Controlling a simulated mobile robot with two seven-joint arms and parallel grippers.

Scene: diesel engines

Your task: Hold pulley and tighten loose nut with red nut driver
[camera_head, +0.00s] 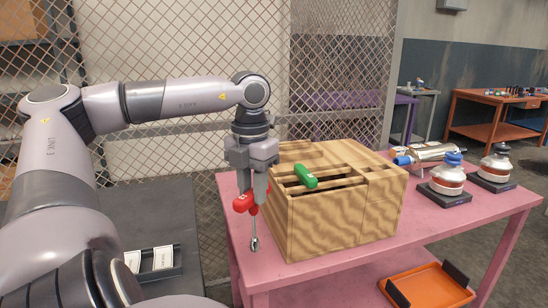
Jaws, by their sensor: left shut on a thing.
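My left gripper (259,188) is shut on the red nut driver (243,201). The driver's red handle sits between the fingers, and its metal shaft and socket (254,243) point down. The driver is in front of the left side of the wooden box, above the pink table's left end. I cannot tell whether either is the pulley, and the loose nut is too small to make out. My right gripper is not in view.
The wooden box (340,222) has slots in its top, with a green-handled tool (305,176) in one. A silver cylindrical part (432,153) with a blue end lies behind. The pink table (425,222) is clear at front right. An orange tray (429,287) sits below.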

